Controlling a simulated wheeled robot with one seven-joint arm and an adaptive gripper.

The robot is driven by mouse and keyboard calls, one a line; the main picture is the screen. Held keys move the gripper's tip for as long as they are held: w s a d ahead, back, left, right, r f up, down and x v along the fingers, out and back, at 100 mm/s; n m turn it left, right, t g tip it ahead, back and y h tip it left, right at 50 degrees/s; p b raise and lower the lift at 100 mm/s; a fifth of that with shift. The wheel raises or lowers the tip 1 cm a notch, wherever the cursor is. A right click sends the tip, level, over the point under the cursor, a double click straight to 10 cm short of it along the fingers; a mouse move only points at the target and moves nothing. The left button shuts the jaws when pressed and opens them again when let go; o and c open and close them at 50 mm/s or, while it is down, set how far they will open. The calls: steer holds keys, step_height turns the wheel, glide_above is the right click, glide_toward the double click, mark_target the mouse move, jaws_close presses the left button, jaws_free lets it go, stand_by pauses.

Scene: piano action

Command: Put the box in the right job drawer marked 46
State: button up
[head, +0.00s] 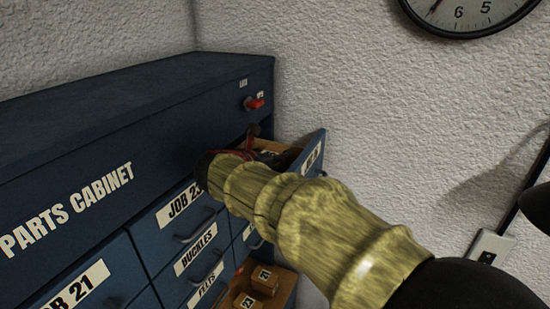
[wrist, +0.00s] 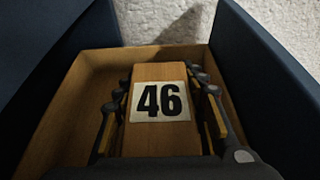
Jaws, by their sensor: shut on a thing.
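The wooden box (wrist: 158,140) has a white label reading 46. In the wrist view it sits between the two fingers of my gripper (wrist: 160,78), which is shut on it. Box and fingers are over or inside an open wooden-lined drawer (wrist: 85,75); I cannot tell whether the box touches the drawer floor. In the head view the open drawer (head: 313,153) is at the upper right of the blue cabinet, its front label seen at a slant and not fully readable. My arm hides much of my gripper (head: 240,146) and the box there.
A lower wooden drawer or tray (head: 283,292) holds small boxes marked 21 (head: 264,279) and 23 (head: 246,302). A rough white wall stands close behind.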

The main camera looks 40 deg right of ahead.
steer(key=o, duration=1.3)
steer(key=shift+f, duration=0.1)
steer(key=shift+r, duration=0.2)
steer(key=b+v, duration=0.1)
steer(key=v, duration=1.1)
